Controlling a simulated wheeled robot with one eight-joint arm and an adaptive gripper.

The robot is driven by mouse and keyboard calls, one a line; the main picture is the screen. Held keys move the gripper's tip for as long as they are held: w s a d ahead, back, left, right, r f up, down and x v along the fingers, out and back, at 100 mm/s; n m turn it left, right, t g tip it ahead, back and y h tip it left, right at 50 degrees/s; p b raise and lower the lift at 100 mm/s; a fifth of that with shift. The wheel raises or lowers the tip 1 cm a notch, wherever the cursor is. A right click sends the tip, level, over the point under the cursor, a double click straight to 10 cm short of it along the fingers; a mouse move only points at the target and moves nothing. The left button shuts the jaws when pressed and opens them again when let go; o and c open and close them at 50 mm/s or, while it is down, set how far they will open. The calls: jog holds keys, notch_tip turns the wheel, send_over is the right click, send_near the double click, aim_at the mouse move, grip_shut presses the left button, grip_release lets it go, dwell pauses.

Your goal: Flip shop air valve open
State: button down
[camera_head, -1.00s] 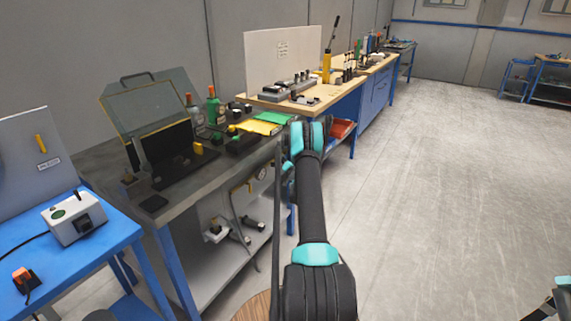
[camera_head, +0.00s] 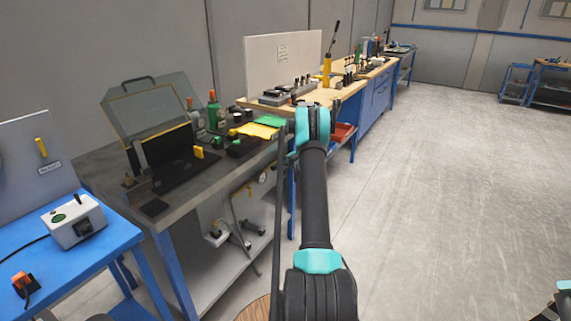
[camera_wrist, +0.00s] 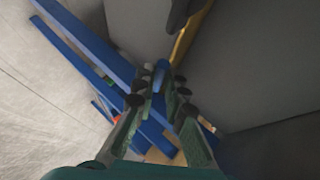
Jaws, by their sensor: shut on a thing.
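My gripper (camera_wrist: 158,98) shows in the wrist view, its two green fingers with dark knobs drawn together at the tips. A small blue piece (camera_wrist: 160,74) sits between the fingertips; I cannot tell whether it is the valve's lever. A yellow bar (camera_wrist: 188,38) with a dark end runs just beyond the tips, against grey panels. In the head view my arm hides the gripper. Below the grey bench, a pale panel (camera_head: 212,212) carries a round gauge, fittings and a hose. No part there is clearly the shop air valve.
A blue table (camera_head: 95,245) at left bears a white box (camera_head: 75,222) and an upright panel with a yellow lever (camera_head: 41,147).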

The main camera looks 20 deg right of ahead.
dwell(0.4)
jog(key=c, duration=1.6)
grip_release()
jog(key=shift+r, duration=0.1)
jog(key=v, duration=1.2)
jog(key=shift+d, duration=0.1)
jog(key=shift+w, duration=0.1)
